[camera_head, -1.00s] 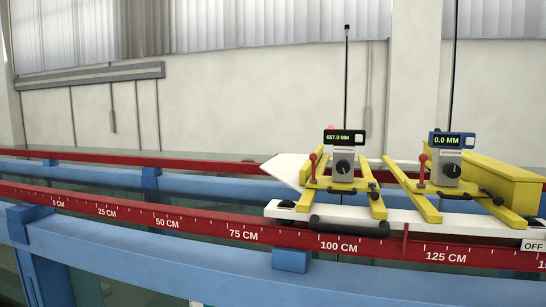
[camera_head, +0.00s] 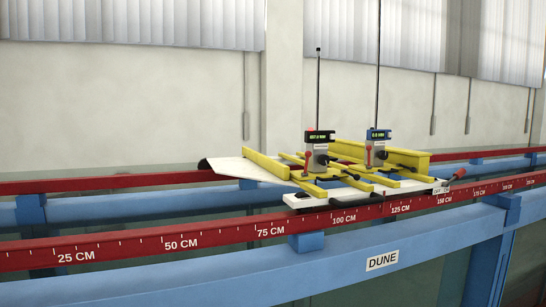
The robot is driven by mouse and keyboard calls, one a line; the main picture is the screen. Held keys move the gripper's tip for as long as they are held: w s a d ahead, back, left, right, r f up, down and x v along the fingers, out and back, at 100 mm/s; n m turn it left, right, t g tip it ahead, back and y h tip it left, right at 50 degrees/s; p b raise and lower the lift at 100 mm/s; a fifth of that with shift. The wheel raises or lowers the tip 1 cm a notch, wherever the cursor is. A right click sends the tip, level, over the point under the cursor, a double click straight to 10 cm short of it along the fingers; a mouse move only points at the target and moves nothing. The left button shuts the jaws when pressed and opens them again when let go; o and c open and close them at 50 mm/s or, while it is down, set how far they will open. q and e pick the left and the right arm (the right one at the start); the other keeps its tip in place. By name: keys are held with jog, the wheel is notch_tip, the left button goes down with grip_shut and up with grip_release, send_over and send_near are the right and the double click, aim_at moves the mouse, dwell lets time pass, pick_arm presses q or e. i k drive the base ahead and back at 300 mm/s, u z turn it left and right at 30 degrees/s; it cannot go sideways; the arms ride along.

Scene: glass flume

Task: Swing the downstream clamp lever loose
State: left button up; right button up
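A white carriage (camera_head: 350,199) sits across the red rails of the flume. It bears two point gauges, a black-headed one (camera_head: 317,153) on the left and a blue-headed one (camera_head: 376,150) on the right. Each has a small upright red-topped lever beside it, the left lever (camera_head: 307,158) and the right lever (camera_head: 368,153). At the carriage's right end a red-tipped lever (camera_head: 458,174) sticks out by an OFF/ON label (camera_head: 441,190). I cannot tell for sure which lever is the downstream clamp. Neither gripper is in view.
The near red rail (camera_head: 180,240) carries a centimetre scale. Below it runs a blue beam (camera_head: 250,275) with a DUNE label (camera_head: 382,260). A yellow beam (camera_head: 405,157) lies behind the gauges. A white wedge plate (camera_head: 238,170) juts left. Glass panels stand below.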

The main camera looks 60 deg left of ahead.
aim_at(308, 154)
jog(key=u, duration=1.4)
